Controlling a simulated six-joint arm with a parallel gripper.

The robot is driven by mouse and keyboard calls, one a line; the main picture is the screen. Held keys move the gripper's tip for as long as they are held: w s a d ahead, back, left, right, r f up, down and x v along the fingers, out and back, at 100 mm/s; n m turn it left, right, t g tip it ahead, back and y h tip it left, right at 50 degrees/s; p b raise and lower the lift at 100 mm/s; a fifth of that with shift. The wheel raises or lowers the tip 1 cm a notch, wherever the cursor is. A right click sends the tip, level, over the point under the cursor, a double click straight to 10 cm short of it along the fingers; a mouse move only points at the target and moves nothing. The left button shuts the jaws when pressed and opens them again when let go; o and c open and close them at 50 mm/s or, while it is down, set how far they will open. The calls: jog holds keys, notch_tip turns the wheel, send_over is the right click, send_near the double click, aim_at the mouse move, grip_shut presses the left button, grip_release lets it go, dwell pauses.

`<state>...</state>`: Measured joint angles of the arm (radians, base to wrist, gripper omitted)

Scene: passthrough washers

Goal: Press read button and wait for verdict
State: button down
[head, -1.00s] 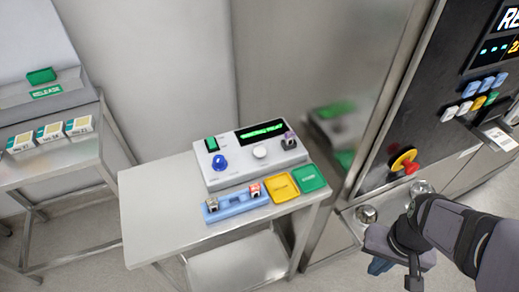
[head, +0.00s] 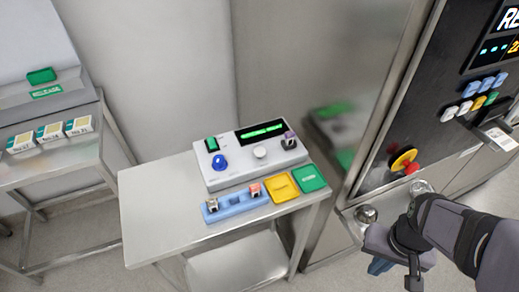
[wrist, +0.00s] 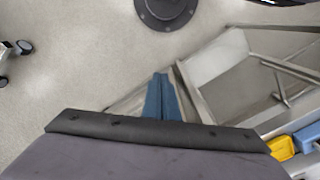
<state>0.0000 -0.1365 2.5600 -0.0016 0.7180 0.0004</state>
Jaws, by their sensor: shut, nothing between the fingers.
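The reader box (head: 256,158) is light grey and stands on the small steel table. On it are a lit green switch (head: 212,144), a blue knob (head: 219,162), a pale round button (head: 260,152) and a dark display with green text (head: 262,131), too small to read. A small vial with a dark purple top (head: 289,140) sits at its right end. No label shows which control is the read button. My gripper (head: 380,266) is at the lower right, well apart from the box. In the wrist view its blue fingers (wrist: 161,98) are together and empty.
In front of the box lie a blue rack (head: 237,204) with small vials, a yellow pad (head: 282,188) and a green pad (head: 309,178). A dark machine panel with a red emergency knob (head: 411,169) stands right. A side table (head: 70,152) holds several small boxes.

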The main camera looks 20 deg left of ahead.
dwell(0.7)
